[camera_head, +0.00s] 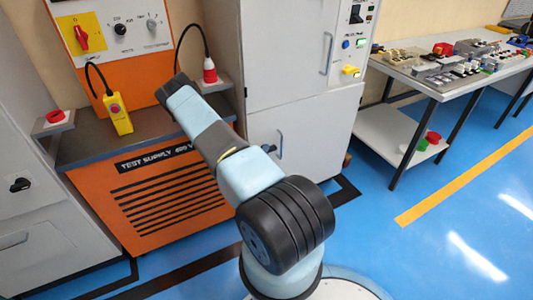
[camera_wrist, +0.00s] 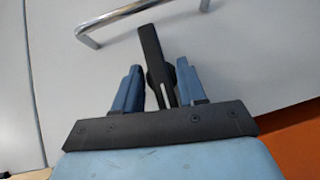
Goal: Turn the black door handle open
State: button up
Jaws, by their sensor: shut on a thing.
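In the wrist view, the black door handle (camera_wrist: 150,45) is a slim lever on a pale grey door panel (camera_wrist: 235,55). It stands between the two blue fingers of my gripper (camera_wrist: 158,66) and sticks out past their tips, leaning slightly. My gripper is shut on it; the exact contact is hard to see.
A chrome bar handle (camera_wrist: 125,18) lies close beyond the black handle. An orange test supply unit (camera_head: 165,200) stands left of the middle cabinet. Another grey cabinet with a black knob (camera_head: 20,185) is at far left. A workbench (camera_head: 440,90) stands right.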

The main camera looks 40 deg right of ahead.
jog(key=shift+s+f, duration=0.15)
jog(key=shift+f, duration=0.05)
jog(key=o, duration=0.7)
jog(key=shift+r, duration=0.1)
jog(key=v, duration=1.3)
jog(key=shift+a, duration=0.35)
